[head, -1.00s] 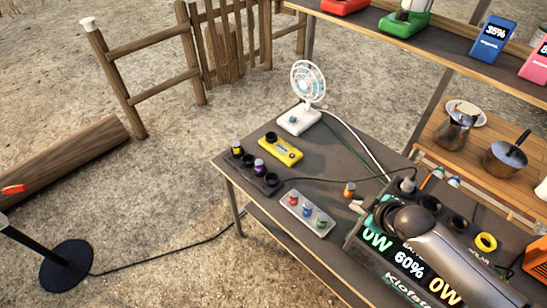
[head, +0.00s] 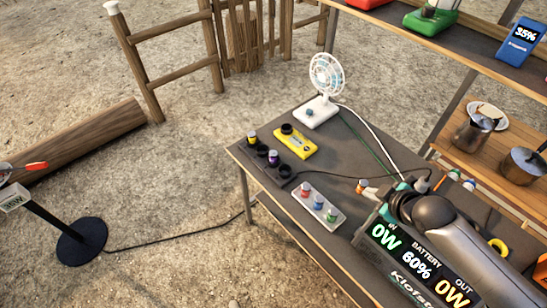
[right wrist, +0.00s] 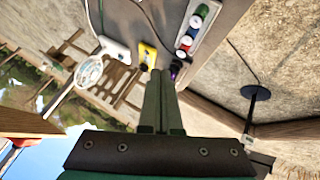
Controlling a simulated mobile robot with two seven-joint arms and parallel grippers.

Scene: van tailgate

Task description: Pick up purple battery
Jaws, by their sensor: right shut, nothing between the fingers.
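The purple battery (head: 273,157) stands upright in a dark charging rack (head: 262,165) on the table's left part. It also shows in the right wrist view (right wrist: 176,70), just beyond my fingertips and slightly to their right. My right gripper (right wrist: 161,76) is shut and empty, with its two fingers together. In the head view my right arm reaches in from the lower right over the power station, and its fingers are mostly hidden. A yellow-topped battery (head: 252,138) stands in the same rack. My left gripper is not in view.
A yellow device (head: 296,143) and a white fan (head: 322,90) stand behind the rack. A pale tray (head: 333,222) holds several coloured batteries. An orange-topped battery (head: 362,184) is nearby. The power station (head: 415,265) reads 60%. Cables cross the table.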

